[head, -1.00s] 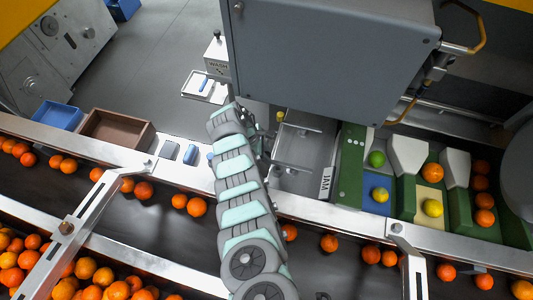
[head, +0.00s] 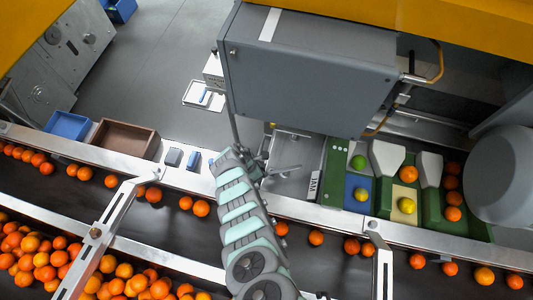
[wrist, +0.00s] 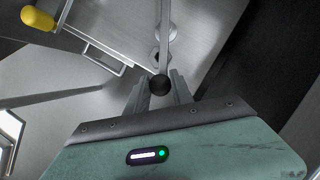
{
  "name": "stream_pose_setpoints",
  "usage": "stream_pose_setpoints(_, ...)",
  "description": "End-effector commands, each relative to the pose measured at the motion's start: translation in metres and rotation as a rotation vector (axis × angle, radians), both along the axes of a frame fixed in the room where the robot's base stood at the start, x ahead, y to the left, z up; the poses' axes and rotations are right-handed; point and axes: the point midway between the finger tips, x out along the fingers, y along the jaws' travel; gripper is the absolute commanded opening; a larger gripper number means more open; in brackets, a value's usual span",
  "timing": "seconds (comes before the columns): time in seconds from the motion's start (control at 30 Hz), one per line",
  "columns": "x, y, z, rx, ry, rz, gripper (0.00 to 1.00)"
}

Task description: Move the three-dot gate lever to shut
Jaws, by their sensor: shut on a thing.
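My gripper (wrist: 158,95) is shut on the black ball knob (wrist: 160,84) of a thin metal lever. In the wrist view the lever's rod (wrist: 165,45) runs up from the knob, past round metal fittings. No dot mark shows on this lever, so I cannot tell from the picture whether it is the three-dot one. In the head view my gripper (head: 264,170) is small, beside the metal bay left of the JAM sign (head: 314,186), and the held knob cannot be made out. White dots show on the green panel (head: 334,168) right of that bay.
A yellow knob (wrist: 37,18) stands apart at the wrist view's upper left. A large grey housing (head: 305,70) overhangs the bay. Green fruit lanes (head: 440,215) lie to the right. A conveyor (head: 130,205) carrying oranges runs in front.

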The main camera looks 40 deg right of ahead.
Motion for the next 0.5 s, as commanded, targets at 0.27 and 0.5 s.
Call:
stream_pose_setpoints(0.27, -0.01, 0.007, 0.003, 0.0, 0.005, 0.109, 0.0)
stream_pose_setpoints(0.5, -0.014, 0.008, 0.002, -0.002, 0.0, 0.157, 0.0)
